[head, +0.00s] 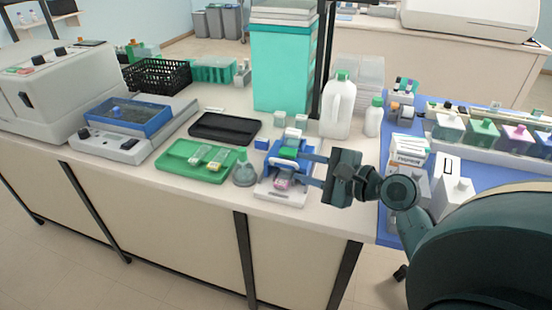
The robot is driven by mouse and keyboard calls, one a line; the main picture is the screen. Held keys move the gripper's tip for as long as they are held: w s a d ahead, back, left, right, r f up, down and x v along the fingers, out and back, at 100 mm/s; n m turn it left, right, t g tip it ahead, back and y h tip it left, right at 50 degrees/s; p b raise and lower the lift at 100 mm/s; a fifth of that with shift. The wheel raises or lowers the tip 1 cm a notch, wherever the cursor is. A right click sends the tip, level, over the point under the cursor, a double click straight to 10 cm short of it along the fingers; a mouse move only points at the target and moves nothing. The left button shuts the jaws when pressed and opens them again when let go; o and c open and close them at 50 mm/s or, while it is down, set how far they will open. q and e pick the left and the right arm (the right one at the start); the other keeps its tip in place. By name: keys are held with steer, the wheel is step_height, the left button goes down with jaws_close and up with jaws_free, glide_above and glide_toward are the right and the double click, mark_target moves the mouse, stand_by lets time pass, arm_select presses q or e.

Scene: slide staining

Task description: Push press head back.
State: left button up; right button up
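The press (268,184) is a small blue device on a white base, near the front edge of the bench in the head view. A green block shows at its top and a pink piece low in its front; I cannot clearly tell which part is the press head. My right gripper (300,168) comes in from the right with its two fingers spread apart. The fingertips reach the right side of the press, partly covering it; I cannot tell whether they touch it. My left gripper is not in view.
A black tray (225,128) lies behind. White jugs (339,108) stand behind right. Small white boxes (408,152) and a blue mat (482,172) with staining jars are at right.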

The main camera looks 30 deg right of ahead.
mark_target(279, 160)
steer(key=x, duration=0.8)
steer(key=shift+w+a, duration=0.1)
steer(key=shift+w, duration=0.15)
steer(key=c, duration=0.6)
jaws_close()
steer(key=shift+r, duration=0.1)
